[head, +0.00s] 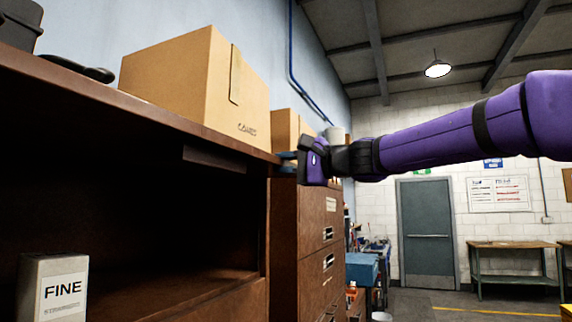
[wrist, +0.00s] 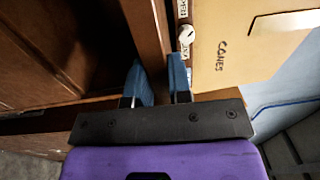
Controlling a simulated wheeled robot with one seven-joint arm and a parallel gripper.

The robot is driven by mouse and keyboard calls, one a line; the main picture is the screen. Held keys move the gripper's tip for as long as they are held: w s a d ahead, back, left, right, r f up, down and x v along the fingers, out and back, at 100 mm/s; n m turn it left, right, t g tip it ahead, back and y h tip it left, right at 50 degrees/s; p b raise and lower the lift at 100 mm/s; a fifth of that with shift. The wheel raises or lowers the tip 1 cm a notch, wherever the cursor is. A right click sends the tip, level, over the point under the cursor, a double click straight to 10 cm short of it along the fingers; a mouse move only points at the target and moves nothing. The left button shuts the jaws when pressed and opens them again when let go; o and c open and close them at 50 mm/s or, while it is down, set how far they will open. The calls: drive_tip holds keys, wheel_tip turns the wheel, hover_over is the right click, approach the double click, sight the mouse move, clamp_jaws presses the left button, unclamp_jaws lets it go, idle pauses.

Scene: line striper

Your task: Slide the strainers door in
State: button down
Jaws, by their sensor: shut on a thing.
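My gripper (head: 290,162) is at the far right end of the brown cabinet's top edge, with its fingers pointing left. In the wrist view, its two blue fingertips (wrist: 158,84) stand on either side of a brown panel edge. The gripper is shut on this panel, which I take to be the strainers door (wrist: 146,35). In the head view, the gripper hides the held part. The brown cabinet (head: 262,300) has an open, dark compartment on its left. How far the door sticks out cannot be told.
A cardboard box (head: 185,85) stands on the cabinet top, and another box (head: 284,132) stands behind it. A drawer cabinet (head: 312,240) stands just beyond. Open floor lies to the right, before a grey door (head: 427,230).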

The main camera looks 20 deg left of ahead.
sight(260, 168)
drive_tip(key=shift+a, duration=0.15)
drive_tip(key=shift+w+a, duration=0.2)
drive_tip(key=shift+a, duration=2.7)
drive_tip(key=c, duration=1.1)
unclamp_jaws()
drive_tip(key=shift+a, duration=0.2)
drive_tip(key=o, duration=0.5)
drive_tip(key=shift+d, duration=0.1)
drive_tip(key=shift+c, duration=0.2)
drive_tip(key=shift+d, duration=0.15)
drive_tip(key=shift+s+d+f, duration=0.1)
drive_tip(key=shift+s+d, duration=0.05)
drive_tip(key=shift+d, duration=1.55)
drive_tip(key=shift+s+d+f, duration=0.1)
drive_tip(key=shift+d, duration=1.55)
